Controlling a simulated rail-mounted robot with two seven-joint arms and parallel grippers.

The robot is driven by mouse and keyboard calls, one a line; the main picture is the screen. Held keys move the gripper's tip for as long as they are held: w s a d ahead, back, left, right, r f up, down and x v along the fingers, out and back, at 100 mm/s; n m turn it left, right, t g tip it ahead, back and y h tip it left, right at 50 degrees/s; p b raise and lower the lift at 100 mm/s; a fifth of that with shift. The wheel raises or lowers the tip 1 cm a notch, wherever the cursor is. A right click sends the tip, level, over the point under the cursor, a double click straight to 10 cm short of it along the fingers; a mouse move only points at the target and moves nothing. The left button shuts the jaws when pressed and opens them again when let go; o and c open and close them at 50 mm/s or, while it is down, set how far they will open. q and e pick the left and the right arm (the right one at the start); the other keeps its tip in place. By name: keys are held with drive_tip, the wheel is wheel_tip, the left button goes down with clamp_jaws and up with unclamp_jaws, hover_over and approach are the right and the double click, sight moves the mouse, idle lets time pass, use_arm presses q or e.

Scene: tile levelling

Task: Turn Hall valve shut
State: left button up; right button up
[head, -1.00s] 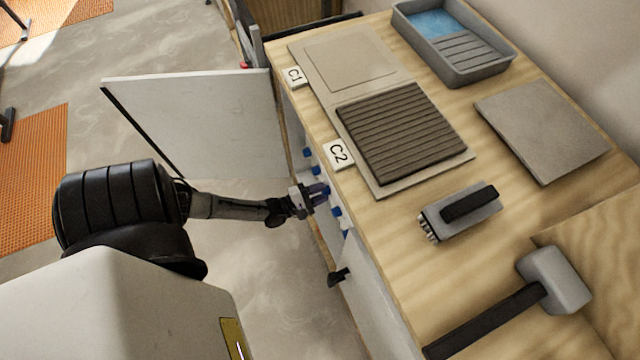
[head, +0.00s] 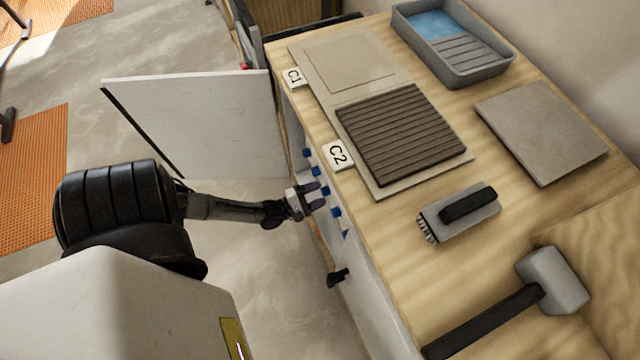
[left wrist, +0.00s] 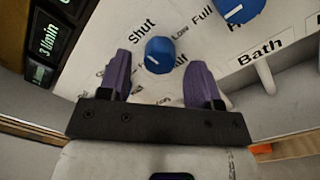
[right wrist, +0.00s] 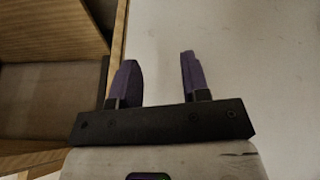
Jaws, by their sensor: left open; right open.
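A row of blue valve knobs (head: 315,171) lies along the cabinet front in the head view. My left gripper (head: 316,195) is open in front of them. In the left wrist view, one blue knob (left wrist: 160,54) shows between and beyond the tips of the open left gripper (left wrist: 160,66). "Shut" and "Low" are printed near it, and its pale mark is on its lower left. A second blue knob (left wrist: 238,10) is at upper right, over a label starting with "H". I cannot tell which knob is Hall. My right gripper (right wrist: 160,64) is open and empty.
A white open door panel (head: 200,125) stands left of the cabinet. A "Bath" label (left wrist: 262,50) sits right of the fingers.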

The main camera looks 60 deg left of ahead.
use_arm(q)
drive_tip(key=s+p, duration=0.1)
drive_tip(key=s, duration=1.1)
drive_tip(key=shift+s+a+f+p, duration=0.15)
drive_tip(key=shift+s+f+p, duration=0.15)
